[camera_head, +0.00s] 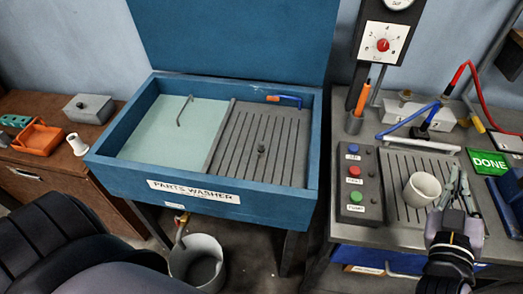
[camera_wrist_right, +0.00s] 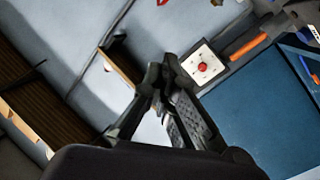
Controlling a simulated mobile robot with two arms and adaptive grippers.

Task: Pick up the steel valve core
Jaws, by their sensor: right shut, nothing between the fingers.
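A small dark metal piece (camera_head: 261,150), which may be the steel valve core, stands on the slatted grate in the right half of the blue parts washer (camera_head: 140,180). It is too small to make out in detail. My right gripper (camera_head: 457,180) is well to its right, over the right bench beside a pale cup. The gripper is shut and empty. In the wrist view its fingers (camera_wrist_right: 162,82) come together in front of the wall, and no valve core shows there. My left gripper is out of view.
The pale cup (camera_head: 422,189) stands on the ribbed plate, close left of my right gripper. A button box (camera_head: 355,186) and a green DONE sign (camera_head: 488,162) are nearby. A bucket (camera_head: 197,262) stands below the washer. An orange tray (camera_head: 38,138) sits on the left bench.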

